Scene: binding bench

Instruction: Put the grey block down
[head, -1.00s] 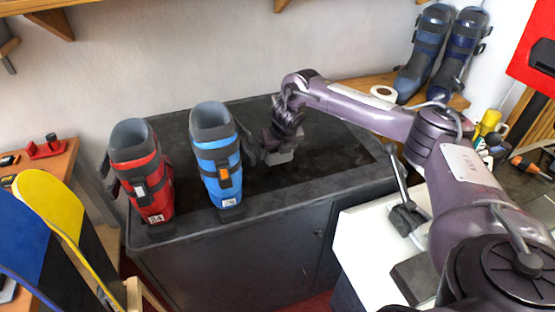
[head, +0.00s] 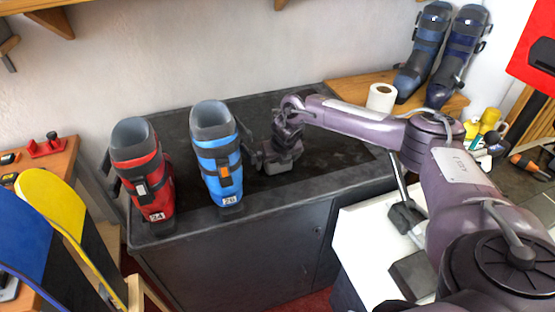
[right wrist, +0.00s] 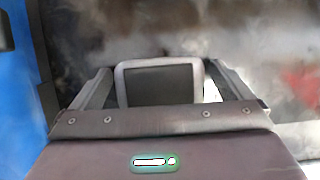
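The grey block (head: 284,167) shows in the head view low under my right gripper (head: 283,156), over the dark bench top, to the right of the blue boot. In the right wrist view, the block (right wrist: 160,86) has a dark face with a lighter grey edge and sits between the two fingers of the gripper (right wrist: 158,80). The fingertips appear to be against its sides. The block is at or close to the bench surface; I cannot tell whether it touches. My left gripper is not in view.
The blue boot (head: 218,160) stands just left of the block, and the red boot (head: 143,175) farther left. The dark bench (head: 345,150) is clear to the right of the gripper. A paper roll (head: 381,97) and dark blue boots (head: 425,50) stand on a wooden shelf behind.

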